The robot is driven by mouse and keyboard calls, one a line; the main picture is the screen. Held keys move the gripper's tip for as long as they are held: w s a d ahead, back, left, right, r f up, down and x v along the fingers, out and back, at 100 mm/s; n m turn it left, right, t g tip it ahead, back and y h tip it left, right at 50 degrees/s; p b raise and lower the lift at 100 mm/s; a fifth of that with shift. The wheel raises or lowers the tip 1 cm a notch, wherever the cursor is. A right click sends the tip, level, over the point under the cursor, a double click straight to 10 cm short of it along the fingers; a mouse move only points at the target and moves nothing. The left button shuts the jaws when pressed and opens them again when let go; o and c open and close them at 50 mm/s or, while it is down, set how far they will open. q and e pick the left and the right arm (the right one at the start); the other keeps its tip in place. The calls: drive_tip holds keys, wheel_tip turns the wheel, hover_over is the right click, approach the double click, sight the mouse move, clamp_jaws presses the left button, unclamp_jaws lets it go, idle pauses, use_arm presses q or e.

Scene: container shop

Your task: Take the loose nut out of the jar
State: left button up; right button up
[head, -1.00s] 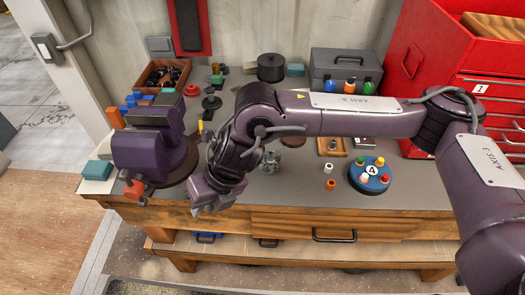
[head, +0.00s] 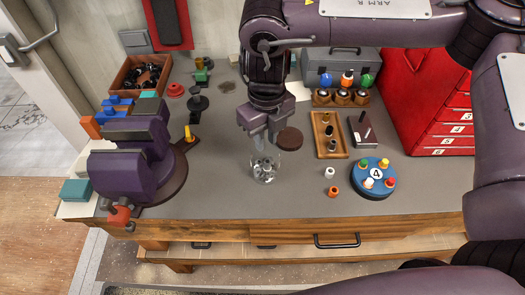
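A clear glass jar (head: 264,174) stands upright and open on the grey bench top, near the middle. Small grey metal pieces show inside it; I cannot tell which of them is the loose nut. My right gripper (head: 264,141) points down just above and behind the jar mouth. Its two fingers look apart, with nothing visible between them. The fingertips are close to the rim; whether they are inside it is unclear. A dark brown round disc (head: 290,139), perhaps a lid, is just right of the fingers. My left gripper is not in view.
A purple vise (head: 128,160) stands at the left. A wooden tray (head: 342,152), a dark block (head: 362,131) and a round blue stand (head: 372,190) with coloured pegs are to the right. White (head: 330,173) and orange (head: 333,191) small pieces lie between. The bench front is clear.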

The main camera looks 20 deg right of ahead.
drive_tip(key=shift+s+f+p, duration=0.2)
drive_tip(key=shift+f+p, duration=0.1)
drive_tip(key=shift+f, duration=0.35)
drive_tip(key=f, duration=0.1)
drive_tip(key=f+p, duration=0.1)
drive_tip(key=f, duration=0.1)
drive_tip(key=shift+s, duration=0.3)
wheel_tip(320, 180, down, 2)
drive_tip(key=shift+w+f+p, duration=0.15)
drive_tip(key=shift+f+p, duration=0.05)
drive_tip(key=shift+p, duration=0.15)
drive_tip(key=shift+f, duration=0.3)
drive_tip(key=shift+c, duration=0.4)
clamp_jaws()
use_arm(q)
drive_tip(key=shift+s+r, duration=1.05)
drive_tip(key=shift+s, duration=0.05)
use_arm(e)
drive_tip(key=shift+r, duration=0.1)
